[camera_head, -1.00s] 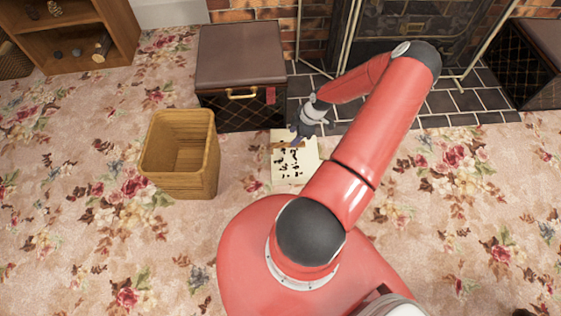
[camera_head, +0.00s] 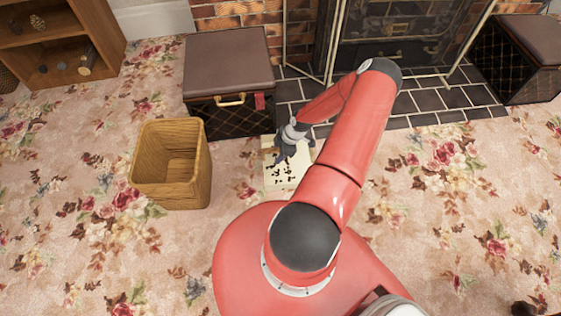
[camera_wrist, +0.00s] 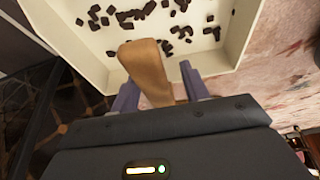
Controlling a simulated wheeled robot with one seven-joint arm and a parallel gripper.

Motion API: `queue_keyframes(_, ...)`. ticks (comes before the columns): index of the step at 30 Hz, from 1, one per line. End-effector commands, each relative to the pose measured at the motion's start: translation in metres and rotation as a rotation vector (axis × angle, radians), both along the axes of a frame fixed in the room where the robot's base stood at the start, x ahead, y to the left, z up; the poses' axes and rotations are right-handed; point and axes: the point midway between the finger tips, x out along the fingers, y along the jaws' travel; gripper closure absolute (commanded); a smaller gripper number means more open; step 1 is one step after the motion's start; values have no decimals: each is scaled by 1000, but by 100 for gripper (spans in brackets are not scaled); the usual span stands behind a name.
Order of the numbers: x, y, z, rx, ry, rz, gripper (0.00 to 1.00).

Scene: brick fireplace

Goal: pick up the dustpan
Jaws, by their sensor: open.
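The dustpan is a cream, shallow pan (camera_head: 272,184) with dark bits in it, lying on the carpet in front of the lidded box. In the wrist view the pan (camera_wrist: 112,62) fills the upper part, and its tan wooden handle (camera_wrist: 146,72) points toward my gripper. My gripper (camera_wrist: 157,90) is open, with one purple-grey finger on each side of the handle. I cannot tell whether either finger touches it. In the head view my gripper (camera_head: 282,156) hides the handle and the pan's far part.
A wooden bin (camera_head: 172,190) stands left of the dustpan. A dark lidded box (camera_head: 228,85) is just behind it, close to my gripper. The fireplace hearth (camera_head: 440,100) lies behind and to the right. A wooden shelf (camera_head: 95,35) is at the far left. Carpet to the right is clear.

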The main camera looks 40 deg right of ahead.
Motion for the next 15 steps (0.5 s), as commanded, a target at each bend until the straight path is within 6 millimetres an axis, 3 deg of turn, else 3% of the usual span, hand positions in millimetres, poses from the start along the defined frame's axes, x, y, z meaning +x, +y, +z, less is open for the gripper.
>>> queue_keyframes(15,0,0,-4,0,0,0,55)
